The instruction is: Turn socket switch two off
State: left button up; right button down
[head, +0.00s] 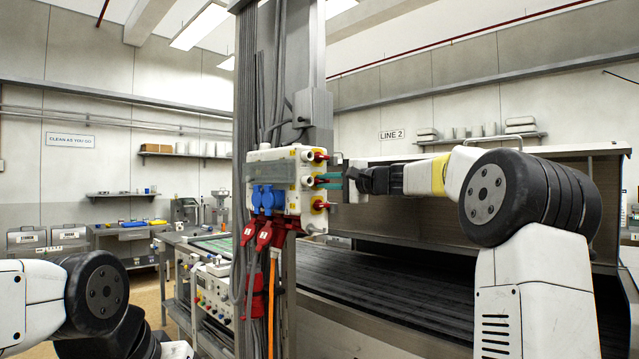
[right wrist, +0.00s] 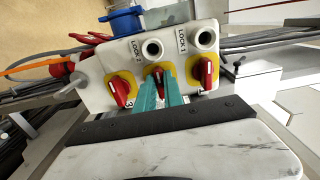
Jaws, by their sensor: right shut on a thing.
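The white socket box (head: 285,170) is mounted on the grey column and carries three red rotary switches on yellow plates. In the right wrist view the middle switch (right wrist: 158,76) sits between the one marked 3 (right wrist: 121,92) and the one marked 1 (right wrist: 207,74). My right gripper (right wrist: 160,86) has its teal fingers shut on the middle switch's red knob, partly hiding it and its label. In the head view the right gripper (head: 322,180) reaches the box from the right. My left arm shows at the lower left, but its fingers are out of view.
Blue sockets (head: 264,197) and red plugs (head: 268,234) with hanging cables are on the box's front and underside. Two round lock barrels (right wrist: 152,49) stand out beside the switches. A large dark conveyor machine (head: 390,285) lies behind the column on the right.

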jog(key=shift+f, duration=0.1)
jog(key=c, duration=1.5)
grip_release()
jog(key=shift+o, duration=0.2)
jog(key=v, duration=0.8)
